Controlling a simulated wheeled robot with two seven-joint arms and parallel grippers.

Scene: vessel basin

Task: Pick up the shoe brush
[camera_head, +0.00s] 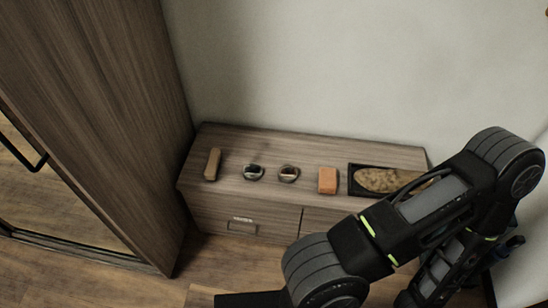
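A long, narrow brown object (212,163), which looks like the shoe brush, lies near the left end of the low wooden cabinet top (300,147). It is too small to make out bristles. My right arm comes in from the right and bends down across the cabinet's front right; its gripper is not visible. My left arm and gripper are out of view. Nothing touches the brown object.
Two small round dark-and-silver items (253,172) (289,173), an orange-brown block (327,180) and a black tray (354,169) with a tan mottled filling stand along the cabinet top. A tall wooden wardrobe (110,100) rises at the left. The wall is behind.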

